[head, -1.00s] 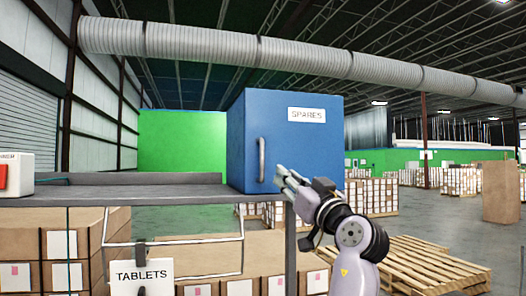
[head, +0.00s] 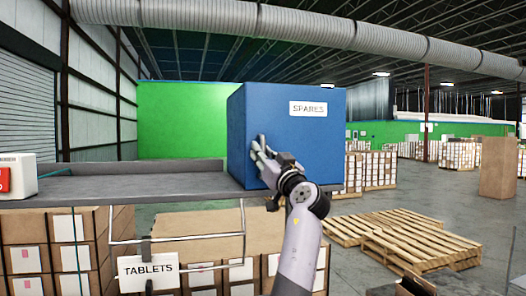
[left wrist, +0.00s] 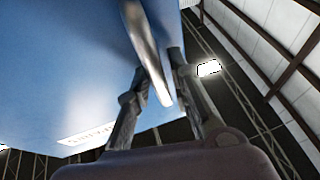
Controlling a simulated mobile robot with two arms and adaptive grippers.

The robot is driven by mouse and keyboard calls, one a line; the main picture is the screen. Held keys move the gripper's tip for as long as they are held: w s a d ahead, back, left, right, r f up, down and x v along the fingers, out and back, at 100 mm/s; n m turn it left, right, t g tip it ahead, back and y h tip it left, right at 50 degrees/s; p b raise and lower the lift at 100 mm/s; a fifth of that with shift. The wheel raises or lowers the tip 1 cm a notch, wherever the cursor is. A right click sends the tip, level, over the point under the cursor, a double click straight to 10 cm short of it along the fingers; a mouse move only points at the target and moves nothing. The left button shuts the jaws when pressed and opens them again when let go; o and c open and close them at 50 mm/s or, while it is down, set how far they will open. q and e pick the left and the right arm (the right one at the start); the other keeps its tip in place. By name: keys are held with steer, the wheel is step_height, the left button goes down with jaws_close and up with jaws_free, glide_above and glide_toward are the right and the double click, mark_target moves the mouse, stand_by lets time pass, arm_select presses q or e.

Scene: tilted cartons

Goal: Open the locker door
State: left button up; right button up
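The locker is a blue box (head: 290,125) with a SPARES label (head: 308,108) on its front. It stands at the right end of a grey shelf, and its door looks shut. My left gripper (head: 262,153) is at the left part of the front and covers the handle in the head view. In the left wrist view, the metal handle (left wrist: 146,45) runs between the two fingers of my left gripper (left wrist: 158,65). The fingers are apart and close to the handle; firm contact on both sides does not show. My right gripper is not in view.
The grey shelf (head: 130,187) holds a white box with a red patch (head: 18,175) at its left end. A TABLETS sign (head: 148,270) hangs below, before cartons (head: 50,255). Pallets (head: 400,235) lie on the floor at the right.

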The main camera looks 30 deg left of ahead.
arm_select(q)
jaws_close()
stand_by(0.6)
